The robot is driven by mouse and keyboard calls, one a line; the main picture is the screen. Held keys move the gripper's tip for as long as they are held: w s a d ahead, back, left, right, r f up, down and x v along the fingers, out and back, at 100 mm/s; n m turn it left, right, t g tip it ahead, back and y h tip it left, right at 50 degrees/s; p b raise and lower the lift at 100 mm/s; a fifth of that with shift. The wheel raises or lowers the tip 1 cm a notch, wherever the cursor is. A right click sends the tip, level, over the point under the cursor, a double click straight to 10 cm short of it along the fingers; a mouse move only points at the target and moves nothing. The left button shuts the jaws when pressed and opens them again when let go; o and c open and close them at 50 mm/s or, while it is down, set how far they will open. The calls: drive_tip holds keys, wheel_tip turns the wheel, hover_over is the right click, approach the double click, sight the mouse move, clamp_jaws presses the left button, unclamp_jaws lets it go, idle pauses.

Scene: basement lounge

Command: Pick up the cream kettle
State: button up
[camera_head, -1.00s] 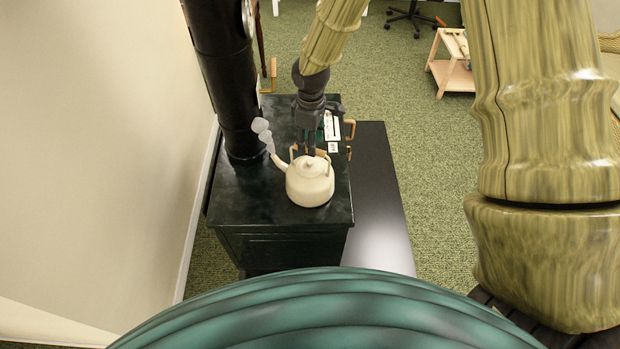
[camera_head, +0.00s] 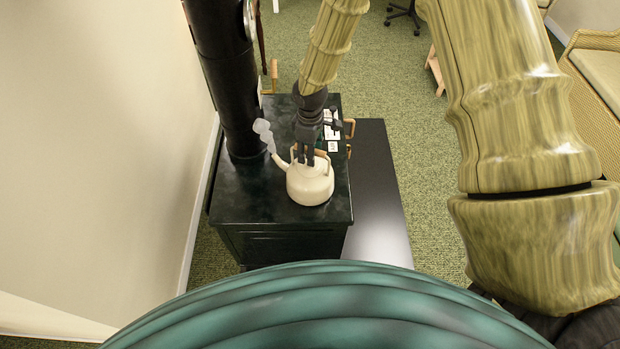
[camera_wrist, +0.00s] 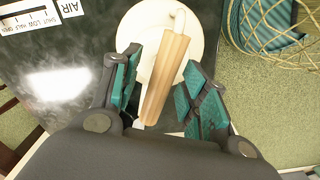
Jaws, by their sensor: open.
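The cream kettle (camera_head: 311,186) stands upright on the black stove (camera_head: 258,205), near its front edge, with its spout pointing up to the left. White puffs of steam show at the spout. My gripper (camera_head: 309,160) is at the top of the kettle, pointing down. In the wrist view, my gripper (camera_wrist: 160,92) is open, with one teal-padded finger on each side of the kettle's wooden handle grip (camera_wrist: 165,80). I see gaps between the pads and the grip. The cream kettle body (camera_wrist: 134,30) shows beneath the handle. My fingers hide part of the kettle lid.
A black stovepipe (camera_head: 222,75) rises at the stove's left, close to the wall (camera_head: 100,130). Brass-coloured handles (camera_head: 349,128) stick out on the stove's right side. A dark floor plate (camera_head: 378,200) lies right of the stove. Green carpet (camera_head: 430,190) is open beyond it.

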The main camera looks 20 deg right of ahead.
drive_tip(key=shift+f, duration=0.25)
idle(0.3)
clamp_jaws()
idle(0.4)
